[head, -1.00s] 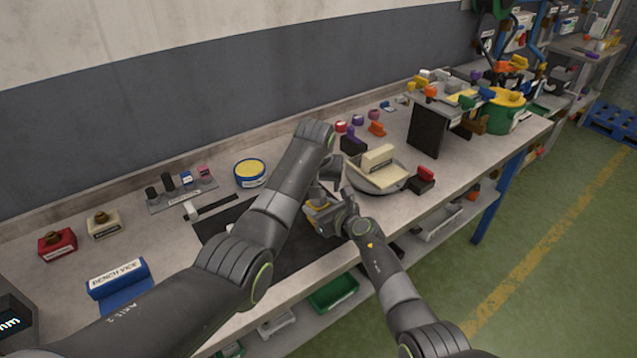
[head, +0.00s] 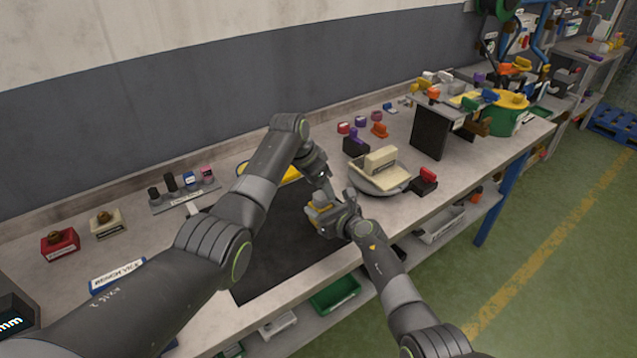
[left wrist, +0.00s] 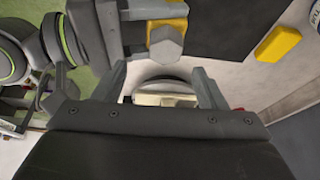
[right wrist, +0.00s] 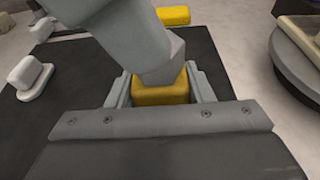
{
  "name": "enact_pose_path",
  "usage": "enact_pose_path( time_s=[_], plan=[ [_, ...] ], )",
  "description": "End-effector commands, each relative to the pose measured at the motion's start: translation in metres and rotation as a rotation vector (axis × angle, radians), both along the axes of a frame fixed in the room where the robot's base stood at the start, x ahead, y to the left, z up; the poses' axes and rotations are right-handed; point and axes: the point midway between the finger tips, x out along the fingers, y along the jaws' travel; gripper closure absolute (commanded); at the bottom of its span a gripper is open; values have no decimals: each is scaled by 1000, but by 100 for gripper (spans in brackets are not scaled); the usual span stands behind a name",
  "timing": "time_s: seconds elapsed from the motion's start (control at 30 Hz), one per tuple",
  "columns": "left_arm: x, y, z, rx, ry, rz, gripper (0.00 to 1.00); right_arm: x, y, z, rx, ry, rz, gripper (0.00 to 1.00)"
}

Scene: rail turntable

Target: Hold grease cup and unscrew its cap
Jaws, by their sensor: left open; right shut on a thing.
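The grease cup has a yellow body and a grey faceted cap. My right gripper (head: 322,212) is shut on the body (right wrist: 160,92) and holds it by the mat's right edge. The cap (head: 319,199) sits on top of the body; it also shows in the left wrist view (left wrist: 166,42). My left gripper (head: 325,178) is open and empty, just above and behind the cap. In the left wrist view its fingers (left wrist: 158,82) are spread, with the cup beyond them. Part of the cap is covered in the right wrist view.
A dark mat (head: 275,260) covers the bench front. A yellow block (left wrist: 278,43) lies behind it. A round turntable (head: 375,187) carrying a cream block (head: 381,160) stands to the right.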

Motion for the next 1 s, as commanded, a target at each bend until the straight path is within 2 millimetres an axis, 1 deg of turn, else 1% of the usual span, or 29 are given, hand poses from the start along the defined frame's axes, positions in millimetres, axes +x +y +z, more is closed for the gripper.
enact_pose_path(
  time_s=[0.1,0.37,1.0],
  plan=[
    [0,0,1,-1,-1,-29,35,0,0,1,1,-1,0,79],
    [0,0,0,-1,0,-28,35,0,0,1,1,-1,0,79],
    [4,3,-36,0,1,-27,35,0,0,1,1,-1,0,79]
  ],
)
